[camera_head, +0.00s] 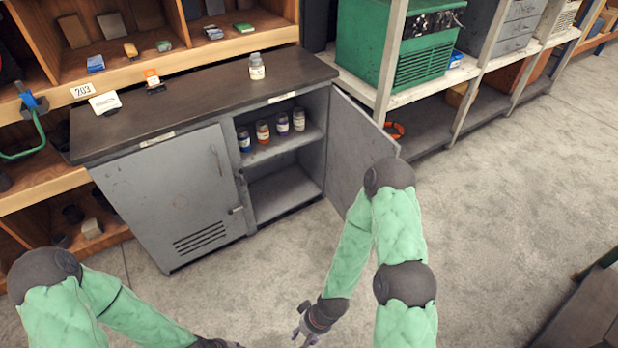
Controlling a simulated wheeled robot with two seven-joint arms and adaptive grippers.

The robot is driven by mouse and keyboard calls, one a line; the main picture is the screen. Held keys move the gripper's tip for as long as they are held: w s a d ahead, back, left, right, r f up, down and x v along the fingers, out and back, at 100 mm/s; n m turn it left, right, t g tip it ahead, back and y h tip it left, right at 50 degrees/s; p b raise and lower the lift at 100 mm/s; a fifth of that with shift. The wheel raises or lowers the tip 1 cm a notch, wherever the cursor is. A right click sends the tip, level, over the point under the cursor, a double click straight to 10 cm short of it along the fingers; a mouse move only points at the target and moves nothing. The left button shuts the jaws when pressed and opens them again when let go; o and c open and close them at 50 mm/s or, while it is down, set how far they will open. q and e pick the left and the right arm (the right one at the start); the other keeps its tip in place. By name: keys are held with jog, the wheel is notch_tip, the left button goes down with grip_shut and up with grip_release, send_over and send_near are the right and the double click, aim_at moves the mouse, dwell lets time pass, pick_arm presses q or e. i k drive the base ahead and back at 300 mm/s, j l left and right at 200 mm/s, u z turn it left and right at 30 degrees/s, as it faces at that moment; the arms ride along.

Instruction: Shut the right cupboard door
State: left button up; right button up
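The grey cupboard (180,195) stands against the shelving with a dark top. Its right door (356,150) is swung open to the right, and its outer edge is partly behind my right arm. The left door is closed. Inside the open side, several small bottles (263,132) stand on the upper shelf; the lower space looks empty. My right gripper (305,335) is low at the bottom of the picture, in front of the cupboard and apart from the door; its fingers look spread and empty. My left arm comes in at bottom left, and its gripper is cut off by the lower edge.
A bottle (257,67) stands on the cupboard top, with small cards at its left. Wooden shelving (140,60) lies behind. The concrete floor in front is clear.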

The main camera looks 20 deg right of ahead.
aim_at(357, 142)
jog(key=i+l+u, duration=0.15)
jog(key=l+u, duration=0.3)
jog(key=l, duration=0.45)
jog(key=l+u, duration=0.45)
jog(key=l, duration=0.45)
